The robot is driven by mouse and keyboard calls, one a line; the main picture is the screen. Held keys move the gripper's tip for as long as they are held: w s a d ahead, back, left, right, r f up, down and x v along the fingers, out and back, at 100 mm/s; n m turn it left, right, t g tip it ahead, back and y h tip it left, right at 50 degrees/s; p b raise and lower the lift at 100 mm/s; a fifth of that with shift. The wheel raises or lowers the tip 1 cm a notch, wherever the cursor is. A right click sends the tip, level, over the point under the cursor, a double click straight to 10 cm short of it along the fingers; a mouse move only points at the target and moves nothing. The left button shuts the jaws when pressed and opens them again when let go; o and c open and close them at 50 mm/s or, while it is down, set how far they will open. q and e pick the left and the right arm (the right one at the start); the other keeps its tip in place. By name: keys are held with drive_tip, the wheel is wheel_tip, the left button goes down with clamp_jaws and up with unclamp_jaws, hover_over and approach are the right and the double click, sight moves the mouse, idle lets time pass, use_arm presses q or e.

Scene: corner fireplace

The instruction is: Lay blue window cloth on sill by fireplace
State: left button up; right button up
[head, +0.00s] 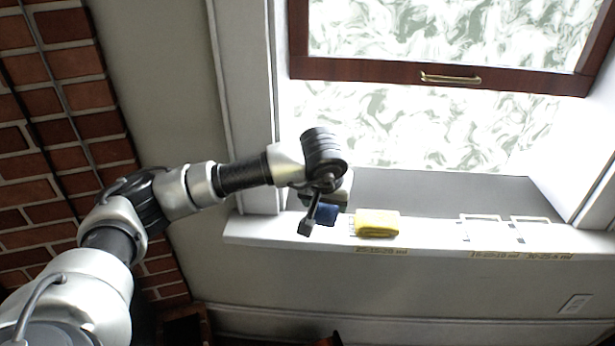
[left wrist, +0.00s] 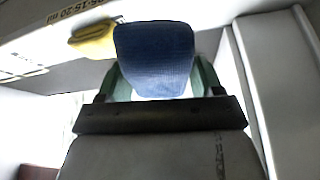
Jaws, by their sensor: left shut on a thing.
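My left gripper (head: 318,208) is shut on the blue window cloth (head: 327,214) above the left end of the white sill (head: 300,234). The gripper hides part of the cloth in the head view. In the left wrist view the blue cloth (left wrist: 154,60) stands out between the fingers, its near end hidden by the gripper body. I cannot tell whether the cloth touches the sill. The brick fireplace wall (head: 60,130) is at the left. My right gripper is not in view.
A folded yellow cloth (head: 377,223) lies on the sill just right of the gripper, inside a marked outline. Empty white outlines (head: 480,228) and labels are farther right. The wooden-framed window (head: 440,75) stands above; a white window post (head: 250,110) is at left.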

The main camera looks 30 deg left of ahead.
use_arm(q)
drive_tip(key=shift+n+y, duration=0.3)
drive_tip(key=shift+n, duration=0.5)
drive_tip(key=w+a, duration=0.1)
drive_tip(key=w+a+r, duration=0.2)
drive_tip(key=shift+w+a+b, duration=0.3)
drive_tip(key=shift+a+b, duration=0.05)
drive_tip(key=shift+a, duration=0.05)
drive_tip(key=shift+w+r, duration=0.15)
drive_tip(key=shift+w, duration=0.05)
drive_tip(key=shift+a+g, duration=0.1)
drive_tip(key=shift+g, duration=0.2)
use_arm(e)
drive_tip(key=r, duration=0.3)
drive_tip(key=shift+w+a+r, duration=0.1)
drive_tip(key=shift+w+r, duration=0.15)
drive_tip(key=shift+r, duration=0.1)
